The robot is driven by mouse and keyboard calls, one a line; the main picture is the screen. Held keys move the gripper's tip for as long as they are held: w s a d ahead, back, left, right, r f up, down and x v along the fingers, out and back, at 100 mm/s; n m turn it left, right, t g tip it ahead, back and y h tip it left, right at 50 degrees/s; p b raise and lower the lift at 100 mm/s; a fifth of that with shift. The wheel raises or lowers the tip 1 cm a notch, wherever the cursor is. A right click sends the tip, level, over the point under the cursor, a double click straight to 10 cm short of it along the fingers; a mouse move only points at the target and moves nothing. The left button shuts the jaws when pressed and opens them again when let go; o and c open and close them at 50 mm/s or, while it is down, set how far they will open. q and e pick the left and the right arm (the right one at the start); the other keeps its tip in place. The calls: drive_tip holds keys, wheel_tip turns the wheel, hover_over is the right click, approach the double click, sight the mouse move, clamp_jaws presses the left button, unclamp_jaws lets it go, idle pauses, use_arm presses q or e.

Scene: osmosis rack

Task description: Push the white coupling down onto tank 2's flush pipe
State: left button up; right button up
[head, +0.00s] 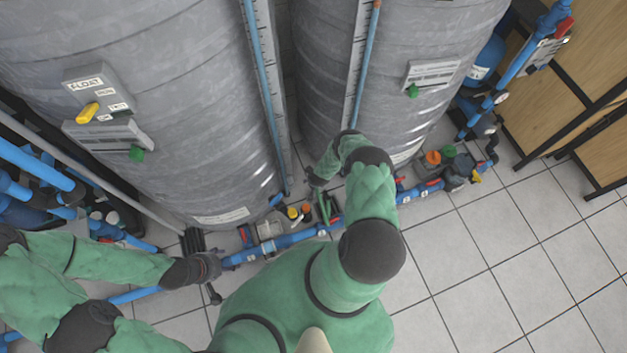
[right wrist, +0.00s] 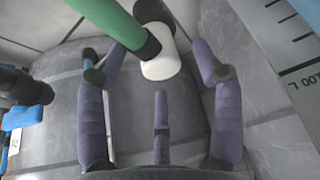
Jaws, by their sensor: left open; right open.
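In the right wrist view, the white coupling (right wrist: 161,66) sits at the end of a green pipe (right wrist: 118,24), with a black collar beside it. My right gripper (right wrist: 158,62) is open. Its purple fingers stand on either side of the coupling with visible gaps, and a third finger points toward it from below. In the head view, the right gripper (head: 318,182) is low between the two grey tanks, close to a green pipe (head: 323,207); the coupling is not clear there. My left gripper (head: 211,281) is open beside the blue pipe. I cannot tell which tank is tank 2.
A left tank (head: 140,50) and a right tank (head: 420,40) rise behind the floor piping. Blue pipe (head: 300,236) with valves runs along their base. A float box (head: 98,88) is on the left tank. The tiled floor (head: 510,270) at right is clear.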

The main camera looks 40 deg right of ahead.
drive_tip(key=shift+b+x, duration=0.35)
drive_tip(key=shift+x, duration=0.75)
use_arm(q)
drive_tip(key=shift+f, duration=0.6)
use_arm(e)
drive_tip(key=c, duration=1)
drive_tip(key=shift+c, duration=0.2)
drive_tip(key=shift+w+r, duration=0.1)
drive_tip(key=shift+r, duration=0.1)
